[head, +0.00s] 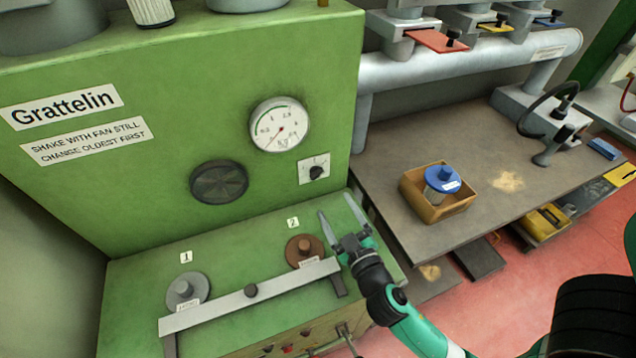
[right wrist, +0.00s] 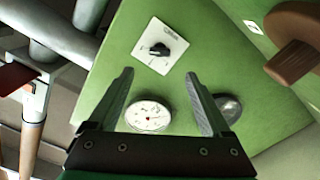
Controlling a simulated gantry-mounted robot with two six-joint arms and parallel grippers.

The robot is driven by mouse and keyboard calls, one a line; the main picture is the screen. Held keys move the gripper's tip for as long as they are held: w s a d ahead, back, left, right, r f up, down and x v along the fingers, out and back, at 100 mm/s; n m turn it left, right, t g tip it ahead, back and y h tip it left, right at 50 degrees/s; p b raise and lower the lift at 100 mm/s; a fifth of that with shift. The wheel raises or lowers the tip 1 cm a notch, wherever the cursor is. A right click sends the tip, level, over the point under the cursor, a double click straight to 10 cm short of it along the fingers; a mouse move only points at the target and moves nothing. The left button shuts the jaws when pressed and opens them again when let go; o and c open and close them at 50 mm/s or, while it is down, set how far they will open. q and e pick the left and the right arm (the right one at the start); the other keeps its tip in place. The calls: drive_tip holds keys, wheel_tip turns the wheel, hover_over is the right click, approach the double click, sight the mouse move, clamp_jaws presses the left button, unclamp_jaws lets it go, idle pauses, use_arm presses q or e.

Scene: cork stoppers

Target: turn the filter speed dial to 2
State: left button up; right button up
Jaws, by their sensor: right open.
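The speed dial (head: 316,171) is a small black knob on a white square plate on the front of the green cabinet, below and right of the round gauge. It also shows in the right wrist view (right wrist: 158,50), apart from the fingers. The plate's marks are too small to read, so I cannot tell the setting. My right gripper (head: 336,204) is open and empty, just below and right of the dial. In the right wrist view the dial lies beyond and between its fingertips (right wrist: 159,73). My left gripper is out of view.
The round gauge (head: 279,125) and a dark round vent (head: 219,182) are near the dial. Below are brown cap 2 (head: 304,251), grey cap 1 (head: 187,290) and a metal bar (head: 225,305). A wooden box (head: 425,208) with a blue-lidded jar stands on the right bench.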

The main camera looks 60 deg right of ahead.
sight(318, 176)
drive_tip(key=p+x, duration=0.1)
drive_tip(key=x, duration=1)
drive_tip(key=shift+d, duration=0.1)
drive_tip(key=shift+c, duration=0.3)
clamp_jaws()
drive_tip(key=shift+r+n, duration=0.1)
drive_tip(key=shift+n, duration=0.2)
drive_tip(key=n+p, duration=0.1)
drive_tip(key=n, duration=0.4)
drive_tip(key=n+p, duration=0.1)
drive_tip(key=n, duration=0.5)
drive_tip(key=shift+p, duration=0.4)
